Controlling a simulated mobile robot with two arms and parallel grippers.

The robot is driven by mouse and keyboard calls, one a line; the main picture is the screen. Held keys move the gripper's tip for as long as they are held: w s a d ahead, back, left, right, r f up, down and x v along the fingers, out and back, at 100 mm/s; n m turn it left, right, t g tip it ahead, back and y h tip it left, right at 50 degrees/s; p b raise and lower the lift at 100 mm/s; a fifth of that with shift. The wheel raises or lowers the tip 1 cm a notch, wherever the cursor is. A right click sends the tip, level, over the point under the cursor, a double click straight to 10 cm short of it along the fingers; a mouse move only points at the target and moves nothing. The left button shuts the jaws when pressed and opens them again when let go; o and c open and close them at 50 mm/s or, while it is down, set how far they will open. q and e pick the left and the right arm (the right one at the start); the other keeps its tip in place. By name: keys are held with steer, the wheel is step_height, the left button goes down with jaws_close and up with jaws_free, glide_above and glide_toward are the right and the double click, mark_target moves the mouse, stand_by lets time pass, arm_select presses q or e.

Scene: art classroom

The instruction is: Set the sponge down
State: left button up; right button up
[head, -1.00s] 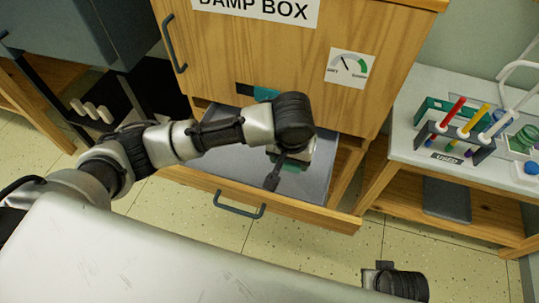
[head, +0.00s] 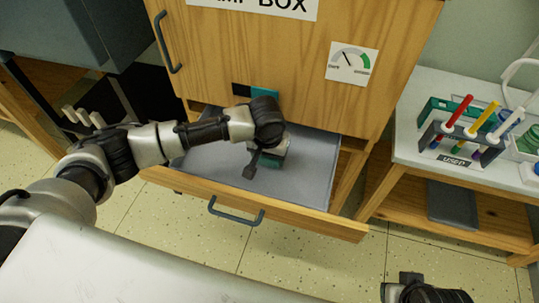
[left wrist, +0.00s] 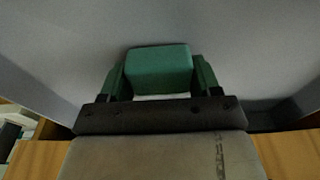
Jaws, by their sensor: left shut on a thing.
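My left gripper (head: 268,158) reaches down into the open grey-lined drawer (head: 312,170) of the wooden cabinet. In the left wrist view the sponge (left wrist: 158,70) is a green block between the two green fingers (left wrist: 204,74), which are shut on it. A pale strip shows just below the block. In the head view my wrist mostly hides the sponge. I cannot tell whether it touches the drawer floor. My right gripper (head: 425,290) shows only in part at the bottom right edge, and its fingers cannot be made out.
The cabinet front (head: 290,60) with a "BOX" sign and a gauge card (head: 352,62) stands above the drawer. The drawer front has a dark handle (head: 236,212). At right, a table (head: 408,150) holds a tube rack (head: 460,135) marked "USED". The drawer's right part is clear.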

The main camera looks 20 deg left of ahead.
mark_target(268, 159)
steer(key=shift+r, duration=0.1)
arm_select(q)
steer(key=o, duration=0.8)
steer(key=shift+o, duration=0.2)
steer(key=r, duration=0.2)
steer(key=r+p, duration=0.1)
steer(key=r, duration=0.1)
steer(key=s+r+p, duration=0.1)
steer(key=r, duration=0.1)
steer(key=shift+r, duration=0.3)
steer(key=shift+s+r+p, duration=0.2)
steer(key=shift+r+p, duration=0.25)
steer(key=shift+r, duration=0.9)
steer(key=shift+s+r+p, duration=0.2)
steer(key=shift+r+p, duration=0.2)
steer(key=shift+r, duration=0.95)
arm_select(e)
steer(key=shift+x, duration=2.45)
